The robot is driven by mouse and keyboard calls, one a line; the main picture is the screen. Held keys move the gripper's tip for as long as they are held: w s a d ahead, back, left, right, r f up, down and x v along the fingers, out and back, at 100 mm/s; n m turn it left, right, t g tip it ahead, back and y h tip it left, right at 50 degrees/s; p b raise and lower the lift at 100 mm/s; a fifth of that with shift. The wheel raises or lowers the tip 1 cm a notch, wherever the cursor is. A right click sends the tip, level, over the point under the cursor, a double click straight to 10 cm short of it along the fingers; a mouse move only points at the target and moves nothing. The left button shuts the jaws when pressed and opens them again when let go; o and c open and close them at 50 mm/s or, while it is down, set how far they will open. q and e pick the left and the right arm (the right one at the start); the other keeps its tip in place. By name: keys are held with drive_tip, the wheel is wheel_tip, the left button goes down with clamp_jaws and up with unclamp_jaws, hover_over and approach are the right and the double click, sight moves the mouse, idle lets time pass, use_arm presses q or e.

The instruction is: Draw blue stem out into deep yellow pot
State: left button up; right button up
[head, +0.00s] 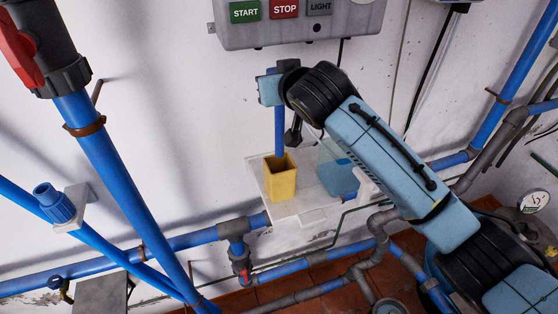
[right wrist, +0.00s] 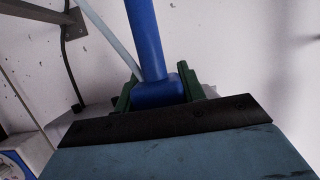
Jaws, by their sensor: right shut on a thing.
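The blue stem (head: 280,132) hangs upright in the head view below my right gripper (head: 272,88). Its lower end meets the mouth of the deep yellow pot (head: 280,184); I cannot tell how far inside it reaches. In the right wrist view the stem (right wrist: 145,35) runs from a blue block (right wrist: 158,92), and the green fingers of my right gripper (right wrist: 166,94) are shut on that block. The yellow pot stands upright on a white shelf (head: 298,217). My left gripper is not in view.
A pale blue see-through container (head: 335,178) stands right of the pot on the shelf. A grey control box (head: 300,28) with START and STOP buttons hangs above. Blue pipes (head: 105,150) cross the left side and run below the shelf.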

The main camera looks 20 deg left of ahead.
sight(278, 134)
drive_tip(key=shift+f+b, duration=2.85)
drive_tip(key=shift+f, duration=2.9)
drive_tip(key=shift+f+b, duration=0.35)
drive_tip(key=shift+f, duration=0.35)
drive_tip(key=o, duration=1.2)
drive_tip(key=shift+s+d, duration=0.1)
drive_tip(key=b+v, duration=0.1)
drive_tip(key=v, duration=1.2)
drive_tip(key=shift+r, duration=0.1)
drive_tip(key=shift+d, duration=0.1)
